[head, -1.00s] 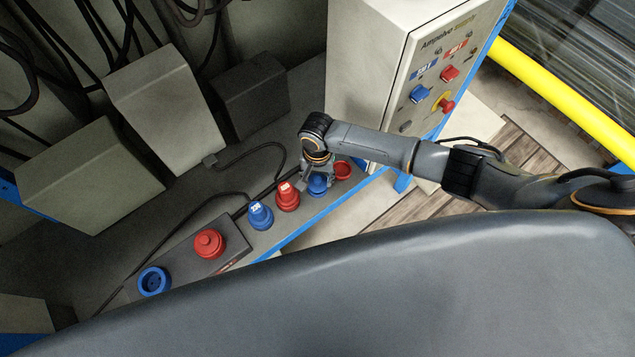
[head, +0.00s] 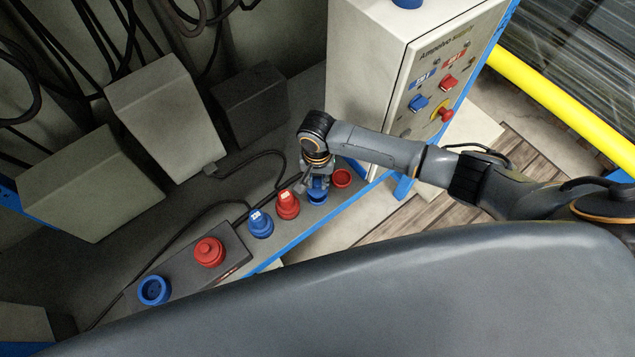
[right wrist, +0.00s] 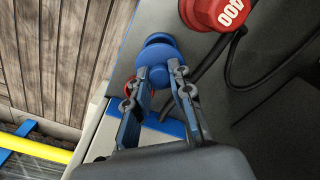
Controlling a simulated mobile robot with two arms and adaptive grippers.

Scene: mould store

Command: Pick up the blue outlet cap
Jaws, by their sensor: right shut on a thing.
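The blue outlet cap (head: 318,199) is at my right gripper (head: 316,185), near the front edge of the bench and between a red plug and a red cap. In the right wrist view the blue cap (right wrist: 157,54) shows as a rounded blue piece at the fingertips of my right gripper (right wrist: 159,74), which is shut on it. The fingers hide part of the cap. I cannot tell if it is clear of the bench. My left gripper is not in view.
The red cap (head: 342,178) lies close on the right, the red plug (head: 287,205) close on the left. A blue plug (head: 260,223) and an outlet box (head: 185,270) stand further left. A pale control cabinet (head: 375,75) rises behind.

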